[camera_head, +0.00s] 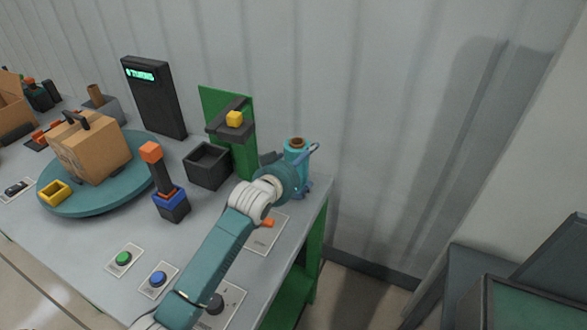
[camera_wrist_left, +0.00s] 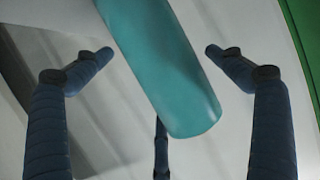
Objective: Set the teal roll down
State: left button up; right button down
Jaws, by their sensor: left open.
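The teal roll (camera_head: 295,154) stands upright at the far right end of the table, with a brown core showing at its top. My left gripper (camera_head: 304,163) is at the roll, its fingers around it and partly hidden behind the wrist. In the left wrist view the teal roll (camera_wrist_left: 165,65) runs between the spread fingers of the left gripper (camera_wrist_left: 160,52), with a gap showing on each side. The roll's lower part is hidden by my arm in the head view, so I cannot tell whether its base touches the table. My right gripper is not in view.
A dark open box (camera_head: 208,166), a joystick-like orange-topped post (camera_head: 160,170) and a teal turntable (camera_head: 98,207) with a cardboard box (camera_head: 92,150) are further left.

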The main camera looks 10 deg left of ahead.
pick_arm(q)
jog(key=b+v, duration=0.1)
jog(key=v, duration=1)
jog(key=shift+s, duration=0.2)
